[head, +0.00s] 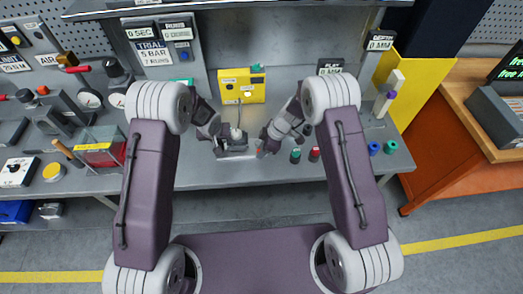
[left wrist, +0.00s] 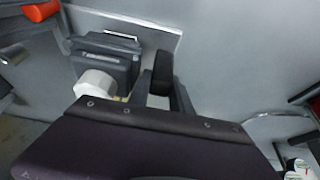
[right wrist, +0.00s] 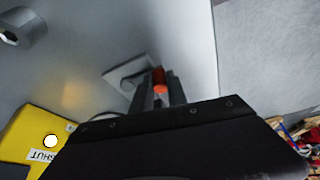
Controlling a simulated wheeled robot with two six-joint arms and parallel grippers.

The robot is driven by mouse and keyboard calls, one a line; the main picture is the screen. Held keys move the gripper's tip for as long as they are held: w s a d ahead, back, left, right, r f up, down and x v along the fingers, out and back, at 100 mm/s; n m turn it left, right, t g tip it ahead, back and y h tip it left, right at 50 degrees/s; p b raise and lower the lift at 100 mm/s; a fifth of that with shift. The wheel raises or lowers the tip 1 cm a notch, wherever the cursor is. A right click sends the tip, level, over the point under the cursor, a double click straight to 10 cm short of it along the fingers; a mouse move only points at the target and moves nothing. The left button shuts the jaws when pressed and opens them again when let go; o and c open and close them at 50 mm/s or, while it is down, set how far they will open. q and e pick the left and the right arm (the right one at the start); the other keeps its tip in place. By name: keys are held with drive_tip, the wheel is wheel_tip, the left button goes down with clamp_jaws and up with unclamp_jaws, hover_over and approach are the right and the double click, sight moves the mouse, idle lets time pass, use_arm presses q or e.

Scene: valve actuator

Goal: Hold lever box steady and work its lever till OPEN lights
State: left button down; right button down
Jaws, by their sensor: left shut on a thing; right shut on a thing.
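The dark grey lever box (head: 233,152) stands on the bench in front of the yellow indicator box (head: 242,90). A white round part shows on the lever box in the left wrist view (left wrist: 95,86). My left gripper (head: 220,145) is shut on a black upright piece (left wrist: 160,72) beside the box body. My right gripper (head: 264,148) is shut on the red-orange lever grip (right wrist: 159,82), to the right of the box. The right wrist view shows a white lamp (right wrist: 50,141) beside the label SHUT. Whether OPEN is lit cannot be told.
Small red and green parts (head: 314,154) stand right of my right gripper. Bare bench (head: 200,178) shows in front of the box.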

idle(0.3)
drive_tip(key=d+n+g, duration=0.1)
drive_tip(key=n, duration=0.1)
drive_tip(key=w+d+n+g, duration=0.1)
drive_tip(key=n, duration=0.2)
drive_tip(key=shift+w+d, duration=0.1)
drive_tip(key=shift+d, duration=0.25)
drive_tip(key=n, duration=0.1)
drive_tip(key=w+d+n+g, duration=0.1)
drive_tip(key=n, duration=0.2)
drive_tip(key=shift+w+d+f+h, duration=0.1)
drive_tip(key=shift+w+d+h, duration=0.15)
drive_tip(key=shift+h, duration=0.15)
drive_tip(key=shift+w+d+n+g, duration=0.3)
drive_tip(key=shift+w+n+g, duration=0.25)
drive_tip(key=shift+n, duration=0.55)
drive_tip(key=shift+w+d+n+h, duration=0.1)
drive_tip(key=shift+n+h, duration=0.2)
drive_tip(key=c, duration=1.3)
unclamp_jaws()
